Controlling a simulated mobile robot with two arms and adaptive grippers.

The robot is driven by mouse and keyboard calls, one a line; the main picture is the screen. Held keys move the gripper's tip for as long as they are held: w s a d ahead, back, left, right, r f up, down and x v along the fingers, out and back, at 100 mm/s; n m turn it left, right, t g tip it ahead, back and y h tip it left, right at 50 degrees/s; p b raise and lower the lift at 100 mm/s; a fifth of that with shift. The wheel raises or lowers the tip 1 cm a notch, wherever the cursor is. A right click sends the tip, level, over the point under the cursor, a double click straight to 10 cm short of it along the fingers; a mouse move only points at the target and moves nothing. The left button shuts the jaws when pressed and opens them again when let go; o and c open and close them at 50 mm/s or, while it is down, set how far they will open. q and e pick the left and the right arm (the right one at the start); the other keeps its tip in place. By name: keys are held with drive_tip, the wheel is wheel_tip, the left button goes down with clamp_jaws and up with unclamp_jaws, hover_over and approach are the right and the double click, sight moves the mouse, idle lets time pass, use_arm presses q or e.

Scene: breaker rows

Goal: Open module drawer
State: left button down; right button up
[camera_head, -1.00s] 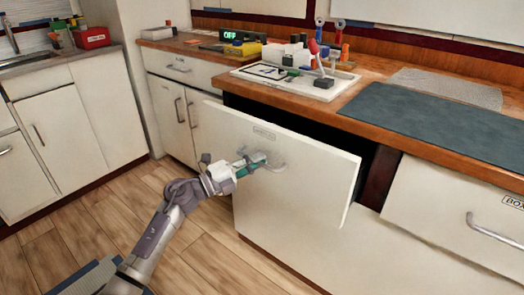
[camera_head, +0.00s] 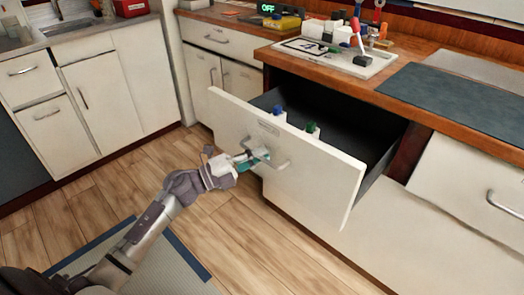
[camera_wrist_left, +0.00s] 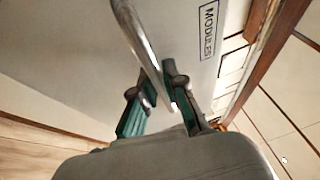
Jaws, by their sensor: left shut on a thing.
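The module drawer (camera_head: 310,165) is pulled well out from under the wooden counter, and its dark inside shows behind the white front. A blue-topped item (camera_head: 278,112) and a green-topped item (camera_head: 311,128) stand just behind the front; their lower parts are hidden. My left gripper (camera_head: 256,157) is shut on the metal bar handle (camera_head: 280,162) of the drawer. In the left wrist view the green-padded fingers (camera_wrist_left: 164,100) are around the handle (camera_wrist_left: 140,35), beside the label "MODULES" (camera_wrist_left: 208,30). My right gripper is not in view.
The counter above holds a white tray (camera_head: 375,66) with several small parts and a dark mat (camera_head: 455,98). Another closed drawer (camera_head: 475,190) is at the right. Wooden floor (camera_head: 225,225) is clear in front of the drawer.

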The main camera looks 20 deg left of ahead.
use_arm(q)
drive_tip(key=shift+s+a, duration=0.1)
drive_tip(key=shift+s, duration=0.2)
drive_tip(key=c, duration=1.2)
unclamp_jaws()
drive_tip(key=v, duration=1.2)
drive_tip(key=shift+w, duration=0.1)
